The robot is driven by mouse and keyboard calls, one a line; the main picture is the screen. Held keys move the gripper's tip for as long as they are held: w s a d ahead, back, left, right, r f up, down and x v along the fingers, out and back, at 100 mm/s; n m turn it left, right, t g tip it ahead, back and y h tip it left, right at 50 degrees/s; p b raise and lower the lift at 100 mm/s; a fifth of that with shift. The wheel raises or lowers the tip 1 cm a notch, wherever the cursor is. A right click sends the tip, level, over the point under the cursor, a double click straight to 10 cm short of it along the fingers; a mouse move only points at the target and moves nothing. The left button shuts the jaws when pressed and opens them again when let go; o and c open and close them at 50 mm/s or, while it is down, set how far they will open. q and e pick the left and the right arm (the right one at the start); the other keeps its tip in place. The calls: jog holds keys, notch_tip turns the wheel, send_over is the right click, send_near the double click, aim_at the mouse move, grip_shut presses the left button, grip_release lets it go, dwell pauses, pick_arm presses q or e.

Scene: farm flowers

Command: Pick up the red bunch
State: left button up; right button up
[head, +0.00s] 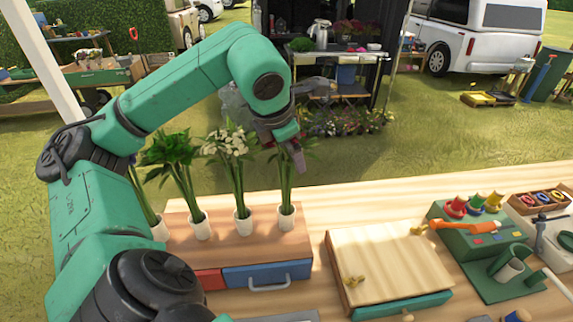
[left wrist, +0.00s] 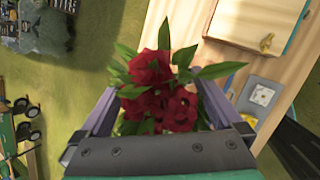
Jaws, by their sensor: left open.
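The red bunch (left wrist: 165,90) shows in the left wrist view as dark red blooms with green leaves, between the two fingers of my left gripper (left wrist: 158,100). The fingers are apart, one on each side of the blooms. In the head view, the bunch's green stems (head: 286,180) stand in a white cup (head: 286,217), the rightmost of the row. My left gripper (head: 292,150) is over the top of this bunch and hides its blooms there. I cannot tell whether the fingers touch it. My right gripper is in neither view.
A bunch with white flowers (head: 233,145) stands close by on the left, with leafy green bunches (head: 175,160) beyond it. The cups stand on a wooden box with a blue drawer (head: 265,275). A wooden case (head: 385,265) and a green tool stand (head: 470,240) are to the right.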

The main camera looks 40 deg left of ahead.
pick_arm(q)
jog(key=shift+p+x, duration=0.3)
jog(key=shift+x, duration=0.7)
grip_shut()
